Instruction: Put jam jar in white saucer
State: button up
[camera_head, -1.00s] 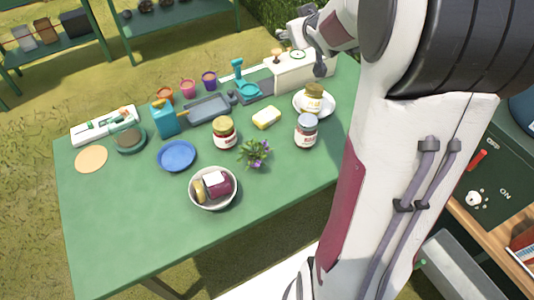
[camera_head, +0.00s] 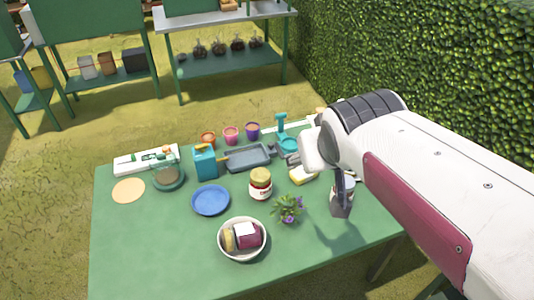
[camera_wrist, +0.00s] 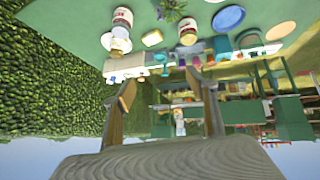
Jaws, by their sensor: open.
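Three jars show in the wrist view, which looks upside down. A jar with a red-and-white label and gold lid (camera_head: 260,184) stands mid-table in the head view, and it also shows in the wrist view (camera_wrist: 188,32). A second labelled jar (camera_wrist: 122,17) stands near the white saucer (camera_wrist: 106,41). A third jar (camera_wrist: 119,46) with a yellowish lid appears to be on the saucer. I cannot tell which is the jam jar. My gripper (camera_wrist: 167,92) is open and empty, its fingers apart above the far table side. My arm hides the saucer in the head view.
A bowl with food items (camera_head: 242,240), a blue plate (camera_head: 210,200), a flowering plant (camera_head: 287,208) and a yellow sponge (camera_head: 304,174) share the green table. Cups, a teal box (camera_head: 205,162) and a grey tray (camera_head: 248,157) line the back. The front left is clear.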

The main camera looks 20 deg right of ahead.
jog(key=s+a+f+n+g+y, duration=0.1)
jog(key=s+a+f+g+y, duration=0.1)
jog(key=s+a, duration=0.6)
jog(key=s+f, duration=0.1)
jog(key=s, duration=0.2)
jog(key=shift+s+y, duration=0.3)
jog(key=shift+a, duration=0.1)
jog(key=o, duration=0.3)
jog(key=shift+o, duration=0.2)
jog(key=shift+w, duration=0.1)
